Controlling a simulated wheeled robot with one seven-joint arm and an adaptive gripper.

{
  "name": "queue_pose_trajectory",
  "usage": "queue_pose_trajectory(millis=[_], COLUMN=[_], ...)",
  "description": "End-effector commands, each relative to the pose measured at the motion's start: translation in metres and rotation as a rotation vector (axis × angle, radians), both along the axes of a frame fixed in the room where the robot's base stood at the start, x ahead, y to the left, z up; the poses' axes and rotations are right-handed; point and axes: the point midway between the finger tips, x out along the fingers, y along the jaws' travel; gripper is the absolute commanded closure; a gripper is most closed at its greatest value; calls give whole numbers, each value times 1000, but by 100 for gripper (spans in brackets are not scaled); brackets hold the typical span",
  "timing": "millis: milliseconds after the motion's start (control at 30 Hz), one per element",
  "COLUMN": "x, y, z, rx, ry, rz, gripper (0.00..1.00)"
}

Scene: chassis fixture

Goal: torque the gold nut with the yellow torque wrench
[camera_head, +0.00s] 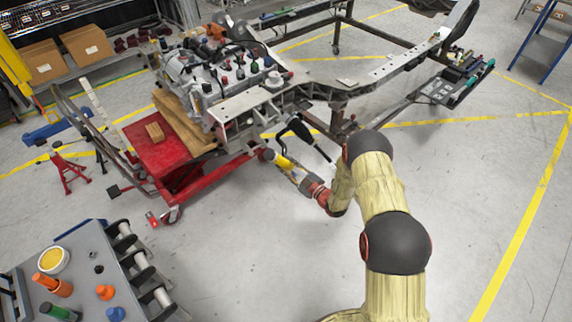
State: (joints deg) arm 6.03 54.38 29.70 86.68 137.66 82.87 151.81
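My arm reaches from the bottom right toward the chassis fixture, and its end (297,177) is just right of the red lift cart. A bright yellow part (284,163) shows at this end. It may be the yellow torque wrench, but it is too small to be sure. A black angled piece (298,131) with a thin rod is just above it, close to the chassis frame (245,103). I cannot make out my gripper's fingers or whether they are open. I cannot pick out the gold nut.
A red lift cart (157,152) stands under the engine (216,72). A tool cart (84,262) with orange, green and blue items is at the lower left. Red jack stands (69,172) and a blue floor jack (48,132) are at the left. The floor at lower centre is clear.

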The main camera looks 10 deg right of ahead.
Motion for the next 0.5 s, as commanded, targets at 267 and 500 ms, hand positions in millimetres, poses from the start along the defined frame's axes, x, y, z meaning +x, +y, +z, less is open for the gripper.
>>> queue_pose_trajectory(millis=[267,500], x=[-9,-18], y=[-8,-15], z=[4,4], rx=[0,1], ry=[-6,-6], rz=[0,-1], gripper=[100,100])
